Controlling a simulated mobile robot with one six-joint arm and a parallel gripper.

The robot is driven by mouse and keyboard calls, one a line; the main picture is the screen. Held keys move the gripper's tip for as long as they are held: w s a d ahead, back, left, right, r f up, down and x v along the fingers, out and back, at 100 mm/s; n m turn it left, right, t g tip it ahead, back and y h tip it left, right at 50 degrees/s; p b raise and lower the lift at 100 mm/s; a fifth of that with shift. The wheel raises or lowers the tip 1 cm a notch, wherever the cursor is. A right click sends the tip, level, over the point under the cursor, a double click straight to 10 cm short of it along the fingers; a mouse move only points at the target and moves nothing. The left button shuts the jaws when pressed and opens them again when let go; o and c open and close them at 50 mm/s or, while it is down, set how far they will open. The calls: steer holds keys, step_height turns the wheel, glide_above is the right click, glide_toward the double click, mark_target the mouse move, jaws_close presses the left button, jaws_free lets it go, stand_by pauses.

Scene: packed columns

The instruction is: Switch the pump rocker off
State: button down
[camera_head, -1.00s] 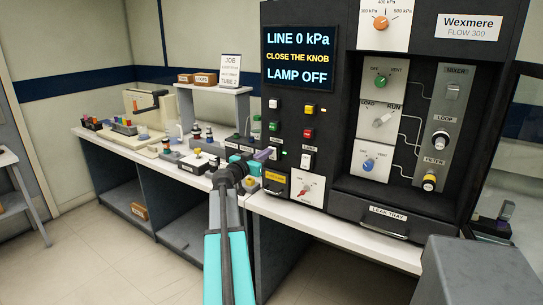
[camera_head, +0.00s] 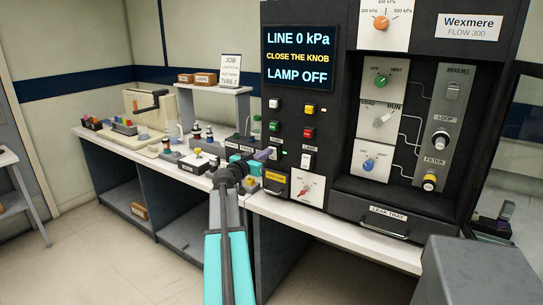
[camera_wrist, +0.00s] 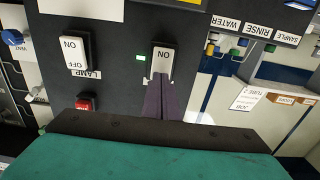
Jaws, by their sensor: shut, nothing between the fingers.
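My gripper (camera_wrist: 160,88), with dark purple fingers, is shut and empty. In the wrist view its tips are at the lower part of a white rocker (camera_wrist: 162,58) marked ON, covering its lower end. I cannot tell whether they touch it. This rocker's name label is hidden; a lit green indicator (camera_wrist: 140,58) is beside it. The neighbouring rocker (camera_wrist: 75,52), labelled LAMP, shows both ON and OFF. In the head view my gripper (camera_head: 265,154) is at the panel's lower left, hiding most of the first rocker; the lamp rocker (camera_head: 306,160) is to its right.
The display (camera_head: 299,57) reads LINE 0 kPa, CLOSE THE KNOB, LAMP OFF. Coloured push buttons (camera_head: 308,133) sit above the rockers; a red-marked dial (camera_head: 306,190) is below. A bench (camera_head: 120,142) with small items stands left. A grey block (camera_head: 480,270) is at front right.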

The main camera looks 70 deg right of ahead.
steer(key=shift+s+d+b, duration=0.15)
steer(key=shift+d+b, duration=0.15)
steer(key=shift+d, duration=0.15)
stand_by(0.6)
steer(key=b+v, duration=0.4)
steer(key=v, duration=0.3)
stand_by(0.8)
stand_by(0.5)
